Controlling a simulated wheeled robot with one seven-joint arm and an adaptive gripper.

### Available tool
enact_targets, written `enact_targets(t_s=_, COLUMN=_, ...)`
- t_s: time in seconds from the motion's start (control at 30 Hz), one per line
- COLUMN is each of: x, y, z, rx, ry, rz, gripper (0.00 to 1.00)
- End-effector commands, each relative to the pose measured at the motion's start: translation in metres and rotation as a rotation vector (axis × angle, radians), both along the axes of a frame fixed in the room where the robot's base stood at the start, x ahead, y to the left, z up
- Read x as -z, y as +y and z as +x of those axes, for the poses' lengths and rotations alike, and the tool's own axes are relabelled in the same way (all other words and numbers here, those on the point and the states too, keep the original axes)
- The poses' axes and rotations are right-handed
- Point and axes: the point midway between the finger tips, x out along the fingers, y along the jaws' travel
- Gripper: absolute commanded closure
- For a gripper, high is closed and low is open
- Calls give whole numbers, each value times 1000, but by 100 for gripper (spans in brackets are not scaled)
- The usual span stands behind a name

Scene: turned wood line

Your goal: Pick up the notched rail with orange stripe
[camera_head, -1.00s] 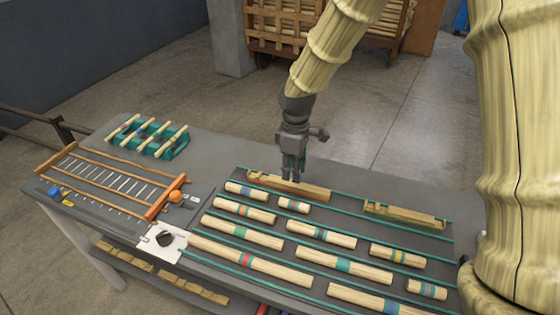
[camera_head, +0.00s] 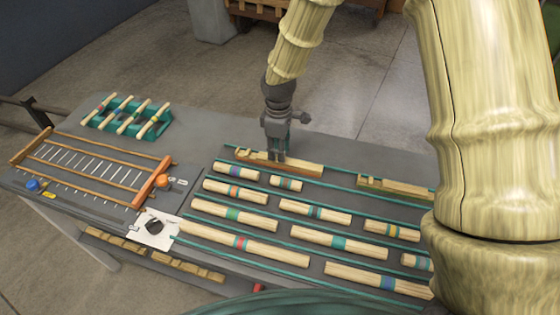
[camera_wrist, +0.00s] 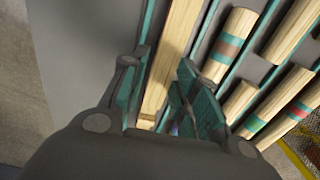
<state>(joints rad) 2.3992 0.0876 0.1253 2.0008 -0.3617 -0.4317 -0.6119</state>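A long pale-wood notched rail (camera_head: 300,169) lies in the back row of the dark table, with an orange-brown tint along its front side. I cannot make out its stripe clearly. My gripper (camera_head: 276,158) points down over the left half of this rail. In the wrist view the rail (camera_wrist: 172,65) runs between the two teal-padded fingers of my gripper (camera_wrist: 165,95). The fingers are apart, with a gap beside the right one. The rail's near end is partly hidden by my gripper. A second notched rail (camera_head: 395,186) lies to the right in the same row, its right end hidden by my arm.
Several striped round wood pieces (camera_head: 315,212) lie in rows between teal strips in front of the rail. A teal rack (camera_head: 125,118) with dowels and a wooden frame (camera_head: 95,165) stand at left. Bare table lies between the rack and the rail.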

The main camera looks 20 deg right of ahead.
Motion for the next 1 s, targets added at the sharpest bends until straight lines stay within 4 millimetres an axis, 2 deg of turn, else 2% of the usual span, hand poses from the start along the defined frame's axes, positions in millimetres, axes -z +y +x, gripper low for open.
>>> enact_targets(t_s=0.4, x=39, y=-2, z=0, rx=-1, ry=2, rz=-1, gripper=70)
enact_targets(t_s=0.77, x=46, y=-2, z=0, rx=0, ry=0, rz=0, gripper=70)
enact_targets(t_s=0.8, x=46, y=-2, z=0, rx=0, ry=0, rz=0, gripper=71)
enact_targets(t_s=0.97, x=45, y=-2, z=0, rx=0, ry=0, rz=0, gripper=100)
enact_targets(t_s=1.0, x=45, y=-2, z=0, rx=0, ry=0, rz=0, gripper=100)
